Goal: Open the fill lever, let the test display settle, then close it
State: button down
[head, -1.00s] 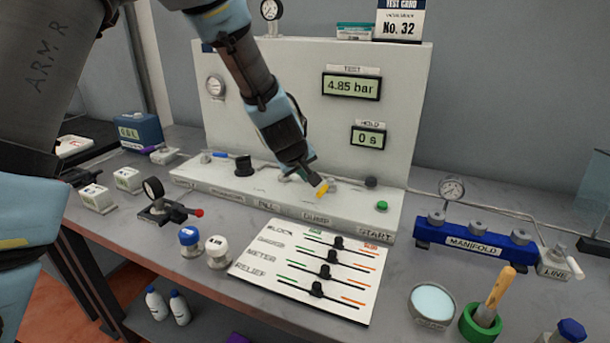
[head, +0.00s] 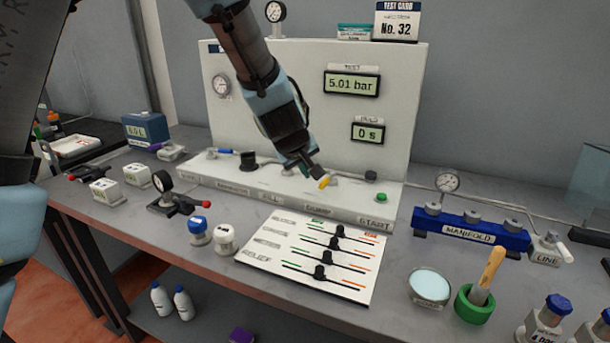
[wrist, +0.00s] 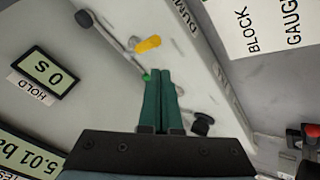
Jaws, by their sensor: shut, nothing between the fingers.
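My gripper (head: 314,174) is shut and empty, low over the ledge of the test panel; its teal fingers also show in the wrist view (wrist: 160,75). The fill lever is mostly hidden behind my gripper; a small green tip (wrist: 147,77) beside the fingertips may be part of it. I cannot tell its angle or whether the fingers touch it. The yellow dump lever (head: 324,182) is just beyond the fingertips, and it shows in the wrist view (wrist: 148,44). The test display (head: 351,84) reads 5.01 bar. The hold display (head: 368,132) reads 0 s.
A black knob (head: 248,161) and a blue-handled lever (head: 222,153) are left on the ledge; the green start button (head: 381,198) is right. A slider board (head: 270,250) lies in front. The blue manifold (head: 470,233) stands at right.

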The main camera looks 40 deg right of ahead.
jog(key=shift+s+a+r+p, duration=0.2)
jog(key=shift+s+r+p, duration=0.05)
jog(key=shift+s+r, duration=0.3)
jog(key=shift+s+a+r+p, duration=0.2)
jog(key=shift+s+r, duration=0.2)
jog(key=shift+r, duration=0.3)
jog(key=shift+s+a+r+p, duration=0.15)
jog(key=shift+s+r+p, duration=0.1)
jog(key=shift+s+r, duration=0.3)
jog(key=shift+w, duration=0.1)
jog(key=w+a+y, duration=0.1)
jog(key=w+a, duration=0.2)
jog(key=a, duration=0.4)
jog(key=w+a+f+y, duration=0.1)
jog(key=w+a, duration=0.2)
jog(key=a, duration=0.5)
jog(key=w+a+y, duration=0.1)
jog(key=w+a, duration=0.3)
jog(key=a, duration=0.3)
jog(key=s+a+g+y, duration=0.1)
jog(key=s+a, duration=0.2)
jog(key=a, duration=0.9)
jog(key=s+a+f+n+g+y, duration=0.1)
jog(key=s+a+y, duration=0.1)
jog(key=a, duration=1.1)
jog(key=shift+s+f+g, duration=0.3)
jog(key=shift+s+g, duration=0.1)
jog(key=shift+s, duration=0.25)
jog(key=shift+w, duration=0.1)
